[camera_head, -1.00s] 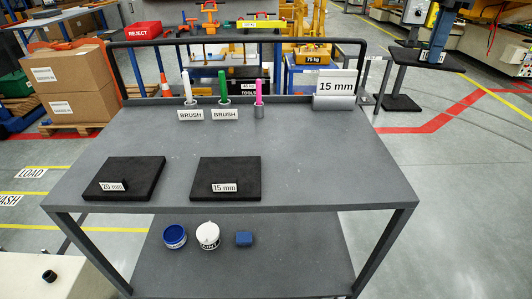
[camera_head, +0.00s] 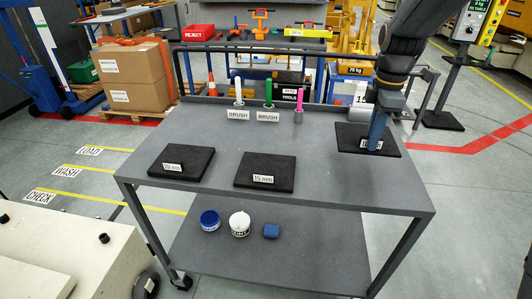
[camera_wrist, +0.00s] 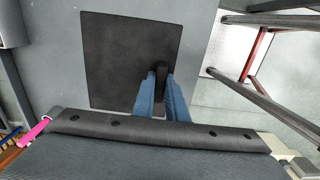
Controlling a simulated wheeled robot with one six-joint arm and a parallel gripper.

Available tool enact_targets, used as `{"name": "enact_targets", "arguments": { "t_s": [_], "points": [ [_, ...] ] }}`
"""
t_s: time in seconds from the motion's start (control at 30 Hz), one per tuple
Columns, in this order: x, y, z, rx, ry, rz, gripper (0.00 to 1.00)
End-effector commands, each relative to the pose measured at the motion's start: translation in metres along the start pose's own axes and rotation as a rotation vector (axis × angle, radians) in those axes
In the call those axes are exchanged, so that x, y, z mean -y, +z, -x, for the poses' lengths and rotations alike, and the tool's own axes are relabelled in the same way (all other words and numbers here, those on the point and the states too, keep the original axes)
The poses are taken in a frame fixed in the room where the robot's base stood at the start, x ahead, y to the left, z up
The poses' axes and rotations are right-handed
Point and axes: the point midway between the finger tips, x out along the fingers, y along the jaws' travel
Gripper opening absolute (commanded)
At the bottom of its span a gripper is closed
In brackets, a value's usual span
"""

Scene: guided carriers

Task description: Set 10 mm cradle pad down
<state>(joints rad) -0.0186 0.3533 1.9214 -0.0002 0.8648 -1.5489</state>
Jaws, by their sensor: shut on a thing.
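A thin square black pad (camera_head: 350,132) is at the right end of the grey table top (camera_head: 315,150), flat and level. Its white label is mostly hidden by my fingers, so I cannot read it. My gripper (camera_head: 376,142) comes down over it with blue fingers. In the wrist view the fingers (camera_wrist: 162,92) are shut on a small black tab at the edge of the pad (camera_wrist: 120,55). The pad lies on or very close to the table; I cannot tell if it touches.
Pads labelled 20 mm (camera_head: 181,160) and 15 mm (camera_head: 265,170) lie to the left on the table. Two brushes and a pink stick (camera_head: 298,106) stand at the back. A rail (camera_head: 300,48) runs behind.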

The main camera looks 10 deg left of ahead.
Motion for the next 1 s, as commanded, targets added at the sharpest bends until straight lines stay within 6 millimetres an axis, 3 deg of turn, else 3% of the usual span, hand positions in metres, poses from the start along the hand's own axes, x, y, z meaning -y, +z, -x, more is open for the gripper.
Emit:
{"name": "enact_targets", "arguments": {
  "t_s": [0.23, 0.5, 0.77, 1.0],
  "points": [
    [0.003, 0.002, -0.009, 0.000, -0.001, 0.001, 0.00],
    [0.004, 0.001, -0.050, 0.000, -0.002, 0.002, 0.00],
    [0.003, 0.001, -0.069, 0.000, -0.002, 0.003, 0.00],
    [0.003, 0.000, -0.099, 0.000, -0.001, 0.003, 0.00]
  ]
}}
